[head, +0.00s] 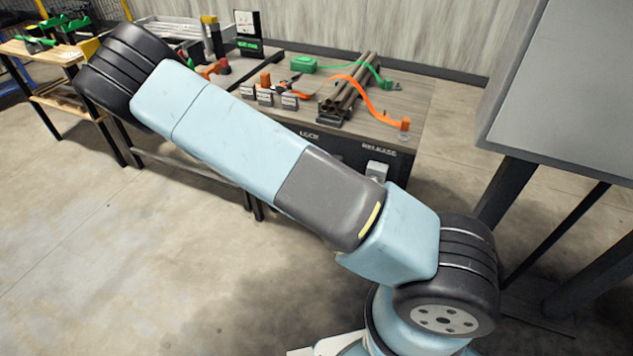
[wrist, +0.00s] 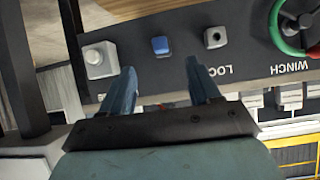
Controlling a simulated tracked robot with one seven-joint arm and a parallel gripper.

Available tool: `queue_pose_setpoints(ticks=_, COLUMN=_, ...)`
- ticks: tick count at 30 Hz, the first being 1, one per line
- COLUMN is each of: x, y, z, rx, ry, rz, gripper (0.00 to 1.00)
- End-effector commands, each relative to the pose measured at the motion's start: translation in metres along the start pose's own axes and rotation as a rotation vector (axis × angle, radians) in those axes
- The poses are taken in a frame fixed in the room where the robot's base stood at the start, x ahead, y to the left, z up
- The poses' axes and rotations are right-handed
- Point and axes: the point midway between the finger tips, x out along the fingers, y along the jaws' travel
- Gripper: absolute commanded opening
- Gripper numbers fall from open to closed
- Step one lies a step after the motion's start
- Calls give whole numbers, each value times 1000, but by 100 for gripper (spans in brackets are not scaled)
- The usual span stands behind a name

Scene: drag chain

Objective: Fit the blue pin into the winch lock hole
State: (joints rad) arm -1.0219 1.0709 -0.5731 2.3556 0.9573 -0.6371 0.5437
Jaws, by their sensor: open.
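In the wrist view the blue pin (wrist: 160,45) shows as a small blue block at the dark panel, between the release box and the lock block. My gripper (wrist: 162,72) is open and empty, its two fingers pointing at the panel with the pin ahead of the gap between them. The lock block (wrist: 214,37), a small grey block with a dark hole, sits right of the pin beside the upside-down LOCK label. How deep the pin sits cannot be told. In the head view my arm hides the gripper, pin and lock hole.
A grey release box with a button (wrist: 99,58) is left of the pin. The winch wheel (wrist: 290,40), red and green, is at the right. In the head view the workbench (head: 400,105) carries pipes (head: 348,90) and orange and green straps. Open floor lies in front.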

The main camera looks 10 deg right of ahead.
Motion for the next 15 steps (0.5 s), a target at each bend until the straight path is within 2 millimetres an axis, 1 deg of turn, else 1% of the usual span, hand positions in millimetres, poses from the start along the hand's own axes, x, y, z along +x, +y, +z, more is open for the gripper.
queue_pose_setpoints(ticks=3, x=5, y=4, z=2, rx=-23, ry=81, rz=-8, gripper=62)
queue_pose_setpoints(ticks=6, x=7, y=5, z=1, rx=-31, ry=125, rz=-15, gripper=62)
queue_pose_setpoints(ticks=11, x=11, y=6, z=-1, rx=-35, ry=158, rz=-20, gripper=62)
queue_pose_setpoints(ticks=15, x=22, y=5, z=-3, rx=-34, ry=160, rz=-21, gripper=62)
